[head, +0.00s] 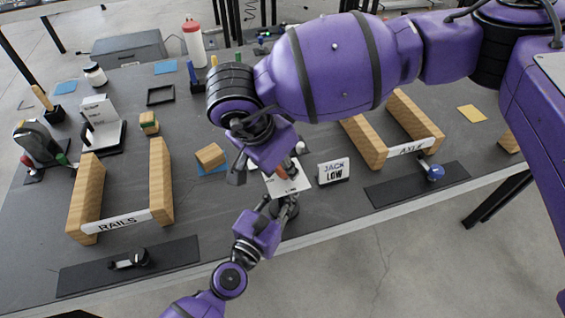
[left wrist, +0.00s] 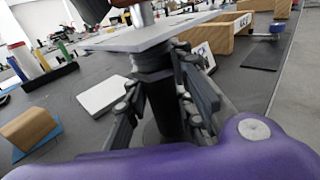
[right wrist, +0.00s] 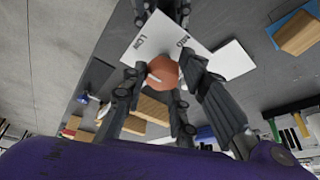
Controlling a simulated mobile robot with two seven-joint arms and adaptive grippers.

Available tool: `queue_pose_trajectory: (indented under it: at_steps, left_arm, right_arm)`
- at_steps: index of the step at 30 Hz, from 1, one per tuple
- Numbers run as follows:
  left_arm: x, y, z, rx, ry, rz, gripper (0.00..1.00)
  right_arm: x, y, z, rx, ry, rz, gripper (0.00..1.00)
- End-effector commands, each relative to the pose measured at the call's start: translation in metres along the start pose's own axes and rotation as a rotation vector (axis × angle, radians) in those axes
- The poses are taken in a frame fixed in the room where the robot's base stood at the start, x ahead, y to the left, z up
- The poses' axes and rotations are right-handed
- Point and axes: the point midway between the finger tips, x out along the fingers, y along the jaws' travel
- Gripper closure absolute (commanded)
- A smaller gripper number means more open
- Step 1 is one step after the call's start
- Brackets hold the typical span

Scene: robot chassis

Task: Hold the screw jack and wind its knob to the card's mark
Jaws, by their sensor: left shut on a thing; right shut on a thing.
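The screw jack (left wrist: 163,105) stands upright near the table's front edge, with a dark round body and a pale plate (right wrist: 165,35) on top. The plate reads LOW, plus another word I cannot read surely. My left gripper (head: 280,203) is shut around the body below the plate; its fingers flank the body in the left wrist view (left wrist: 165,100). The orange-red knob (right wrist: 163,70) has a pale pointer. My right gripper (head: 268,172) is shut on the knob from above, fingers on both sides (right wrist: 165,85). The card (head: 333,171) reads JACK LOW.
A wooden block (head: 210,156) lies left of the jack. My right arm covers the back middle of the table.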

Motion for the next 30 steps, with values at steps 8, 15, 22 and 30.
queue_pose_trajectory:
  at_steps: [8, 15, 22, 30]
  left_arm:
    - [0.0, 0.005, -0.001, -0.003, 0.0, 0.011, 1.0]
    - [0.0, 0.004, 0.0, -0.001, 0.0, 0.008, 1.0]
    - [0.0, 0.002, 0.0, -0.001, 0.0, 0.005, 1.0]
    - [0.0, 0.001, 0.0, -0.001, 0.001, 0.003, 1.0]
  right_arm:
    - [0.001, 0.003, 0.0, -0.002, 0.001, 0.011, 0.67]
    - [0.001, 0.002, -0.001, 0.0, 0.002, 0.008, 0.59]
    - [-0.01, 0.001, -0.001, 0.001, 0.002, 0.004, 0.59]
    - [-0.064, 0.001, 0.0, -0.002, 0.003, 0.003, 0.59]
